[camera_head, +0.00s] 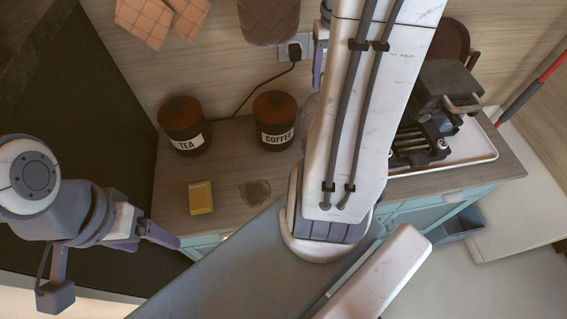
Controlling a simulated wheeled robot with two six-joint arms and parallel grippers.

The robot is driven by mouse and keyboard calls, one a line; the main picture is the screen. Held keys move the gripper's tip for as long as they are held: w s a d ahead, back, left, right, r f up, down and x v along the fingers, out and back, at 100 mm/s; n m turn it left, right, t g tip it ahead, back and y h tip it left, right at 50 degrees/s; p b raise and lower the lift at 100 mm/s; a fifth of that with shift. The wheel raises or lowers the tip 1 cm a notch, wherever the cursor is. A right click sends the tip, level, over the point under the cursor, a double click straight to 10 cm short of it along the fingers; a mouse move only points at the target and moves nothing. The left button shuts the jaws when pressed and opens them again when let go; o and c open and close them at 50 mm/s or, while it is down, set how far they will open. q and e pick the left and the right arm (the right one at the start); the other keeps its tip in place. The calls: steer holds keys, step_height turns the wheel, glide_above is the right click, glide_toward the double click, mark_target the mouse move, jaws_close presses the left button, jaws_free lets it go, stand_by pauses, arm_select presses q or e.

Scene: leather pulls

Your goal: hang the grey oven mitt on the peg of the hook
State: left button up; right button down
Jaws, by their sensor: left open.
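A quilted grey-brown mitt-like piece (270,22) hangs against the wood wall at the top edge. Its upper part is cut off, and I cannot be sure that it is the grey oven mitt. No hook or peg shows. My left gripper (163,238) is open over the front left edge of the counter, low and well away from the hanging piece. I see nothing between its fingers. A large white arm link of mine crosses the middle. Small lilac parts show behind it near the wall, but the right gripper's fingers do not show.
A tea canister (182,127) and a coffee canister (274,121) stand on the counter (225,160). Orange quilted pads (145,20) hang upper left. A dark machine (435,120) sits on a white tray (480,150).

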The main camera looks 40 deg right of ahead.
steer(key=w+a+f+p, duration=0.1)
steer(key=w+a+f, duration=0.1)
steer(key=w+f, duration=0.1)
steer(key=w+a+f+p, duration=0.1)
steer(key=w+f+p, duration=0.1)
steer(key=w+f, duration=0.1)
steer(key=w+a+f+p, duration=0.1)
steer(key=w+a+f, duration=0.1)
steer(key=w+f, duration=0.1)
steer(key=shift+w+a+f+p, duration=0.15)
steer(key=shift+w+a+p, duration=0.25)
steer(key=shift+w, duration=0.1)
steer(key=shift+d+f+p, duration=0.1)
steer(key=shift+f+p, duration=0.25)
steer(key=shift+p, duration=0.05)
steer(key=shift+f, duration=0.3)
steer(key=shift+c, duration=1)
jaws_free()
